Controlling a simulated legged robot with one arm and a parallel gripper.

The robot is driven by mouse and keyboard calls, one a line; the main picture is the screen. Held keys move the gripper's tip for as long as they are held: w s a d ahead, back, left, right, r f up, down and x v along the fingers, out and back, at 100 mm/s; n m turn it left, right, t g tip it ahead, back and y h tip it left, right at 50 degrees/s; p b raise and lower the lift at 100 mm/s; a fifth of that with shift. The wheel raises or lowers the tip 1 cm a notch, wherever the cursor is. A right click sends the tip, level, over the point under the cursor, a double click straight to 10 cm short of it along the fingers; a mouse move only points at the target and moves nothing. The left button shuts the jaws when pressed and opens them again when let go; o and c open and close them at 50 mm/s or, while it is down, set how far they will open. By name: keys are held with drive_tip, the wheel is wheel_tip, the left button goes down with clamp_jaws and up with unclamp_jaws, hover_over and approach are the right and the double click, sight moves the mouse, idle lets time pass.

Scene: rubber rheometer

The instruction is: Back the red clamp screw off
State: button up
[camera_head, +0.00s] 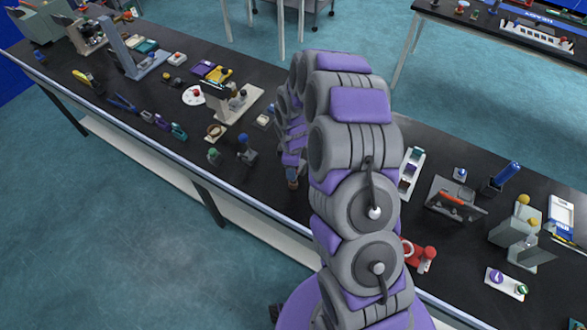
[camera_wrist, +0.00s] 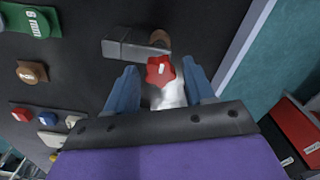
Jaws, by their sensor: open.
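The red clamp screw has a star-shaped red knob (camera_wrist: 160,70) in the wrist view, above a pale, whitish body (camera_wrist: 170,95). My gripper (camera_wrist: 159,68) is open, with one blue finger on each side of the knob. Gaps show between the fingers and the knob, and I see no contact. A grey bar (camera_wrist: 128,50) and a brown round piece (camera_wrist: 159,39) lie just beyond the knob. In the head view my arm reaches over the bench and hides this spot. I cannot make out the knob there.
The black bench (camera_head: 140,100) holds several tools and stands. The bench's pale edge (camera_wrist: 243,45) runs close on the right. Another red item (camera_head: 422,256) stands right of my arm.

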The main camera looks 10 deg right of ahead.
drive_tip(key=m, duration=0.5)
drive_tip(key=shift+b, duration=0.35)
drive_tip(key=m, duration=0.5)
drive_tip(key=c, duration=0.9)
drive_tip(key=n, duration=0.4)
drive_tip(key=n+p, duration=0.1)
drive_tip(key=n, duration=0.4)
